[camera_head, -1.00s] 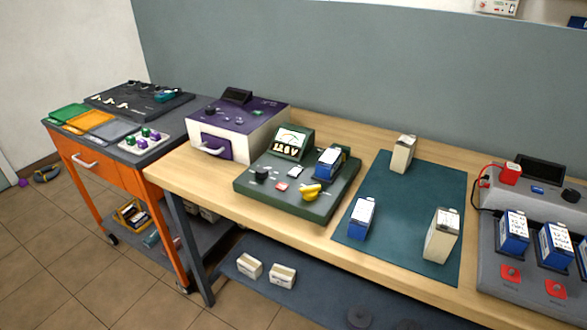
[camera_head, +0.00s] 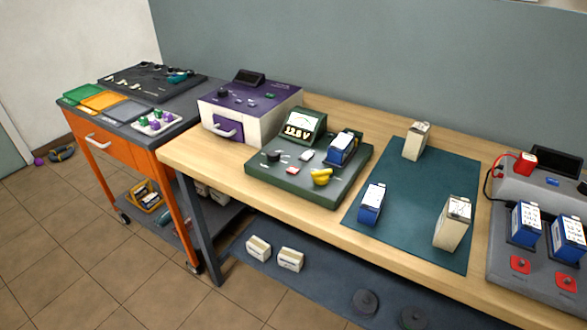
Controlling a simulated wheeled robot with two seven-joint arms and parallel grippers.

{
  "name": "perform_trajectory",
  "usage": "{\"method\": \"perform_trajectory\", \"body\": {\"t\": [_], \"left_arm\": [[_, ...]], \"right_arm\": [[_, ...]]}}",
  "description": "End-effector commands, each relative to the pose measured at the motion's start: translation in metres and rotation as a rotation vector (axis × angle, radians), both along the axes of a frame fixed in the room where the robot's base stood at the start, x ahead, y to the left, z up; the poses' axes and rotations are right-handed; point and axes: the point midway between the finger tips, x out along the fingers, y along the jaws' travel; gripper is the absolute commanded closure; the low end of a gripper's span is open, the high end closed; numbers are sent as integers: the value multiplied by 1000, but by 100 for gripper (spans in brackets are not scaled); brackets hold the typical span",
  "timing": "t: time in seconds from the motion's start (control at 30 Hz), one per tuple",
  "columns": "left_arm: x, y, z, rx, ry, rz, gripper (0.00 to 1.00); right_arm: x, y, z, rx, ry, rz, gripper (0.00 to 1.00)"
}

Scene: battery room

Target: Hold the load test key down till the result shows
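A green tester (camera_head: 335,185) sits on the wooden bench. Its raised display (camera_head: 300,128) has a dial gauge above a readout that looks like 12.8 V. A blue battery (camera_head: 343,148) stands in the tester's back right part. On its top are a black knob (camera_head: 271,156), a red key (camera_head: 292,170), a pale key (camera_head: 306,155) and a yellow knob or lever (camera_head: 321,177). I cannot read which key is the load test key. Neither of my grippers is in view.
A dark teal mat (camera_head: 405,235) right of the tester holds a blue battery (camera_head: 371,204) and cream batteries (camera_head: 453,222). A grey charger (camera_head: 520,262) with blue batteries stands at right. A purple and white box (camera_head: 250,109) and an orange cart (camera_head: 119,158) are at left.

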Motion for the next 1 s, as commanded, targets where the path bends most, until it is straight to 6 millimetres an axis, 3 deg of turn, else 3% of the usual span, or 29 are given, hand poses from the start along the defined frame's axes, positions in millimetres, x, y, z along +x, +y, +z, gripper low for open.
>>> {"method": "perform_trajectory", "body": {"t": [0.03,0.2,1.0], "left_arm": [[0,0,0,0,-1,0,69],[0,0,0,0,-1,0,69],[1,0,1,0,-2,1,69]], "right_arm": [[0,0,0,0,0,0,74],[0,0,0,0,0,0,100],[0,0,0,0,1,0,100]]}}
